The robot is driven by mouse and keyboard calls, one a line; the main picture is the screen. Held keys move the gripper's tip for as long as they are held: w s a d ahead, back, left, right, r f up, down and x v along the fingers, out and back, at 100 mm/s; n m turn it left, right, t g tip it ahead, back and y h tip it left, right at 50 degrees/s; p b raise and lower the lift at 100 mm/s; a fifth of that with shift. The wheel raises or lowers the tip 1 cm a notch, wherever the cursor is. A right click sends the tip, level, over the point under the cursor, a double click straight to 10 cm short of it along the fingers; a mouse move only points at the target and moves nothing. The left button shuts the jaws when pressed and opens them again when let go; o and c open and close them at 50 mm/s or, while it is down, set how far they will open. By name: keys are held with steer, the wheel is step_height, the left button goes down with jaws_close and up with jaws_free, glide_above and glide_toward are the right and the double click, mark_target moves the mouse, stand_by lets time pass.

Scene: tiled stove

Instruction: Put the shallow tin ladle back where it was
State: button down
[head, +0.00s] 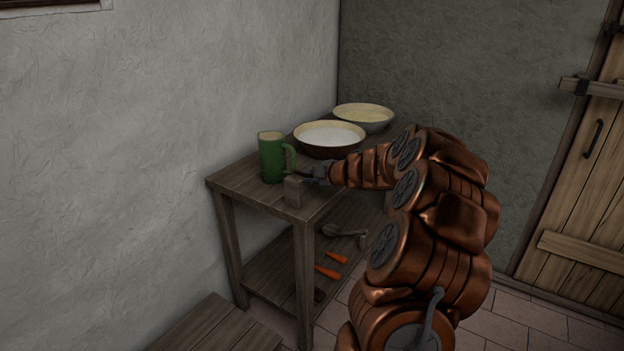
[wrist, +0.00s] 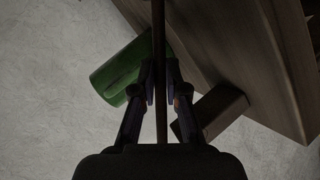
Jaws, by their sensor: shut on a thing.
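My gripper (head: 318,174) is at the front of the wooden table's top, just right of the green mug, seen from the side in the head view. In the wrist view its two fingers (wrist: 161,92) are closed on a thin dark rod (wrist: 159,40), which runs up out of the picture. No ladle bowl shows on this rod, so I cannot tell whether it is the tin ladle's handle. A grey ladle-like utensil (head: 345,232) lies on the table's lower shelf (head: 275,268).
The green mug (head: 272,157) and a small wooden block (head: 293,191) stand close to my gripper on the wooden table (head: 240,181). A brown bowl (head: 330,150) and a pale bowl (head: 363,126) stand behind. Orange items (head: 328,272) lie on the lower shelf. A bench (head: 215,325) is in front.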

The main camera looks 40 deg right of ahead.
steer(key=shift+f, duration=0.15)
steer(key=c, duration=1.2)
jaws_free()
steer(key=shift+s+r, duration=0.2)
steer(key=shift+r, duration=0.1)
steer(key=p+v, duration=0.2)
steer(key=v, duration=0.9)
steer(key=shift+s, duration=0.3)
steer(key=shift+r, duration=0.1)
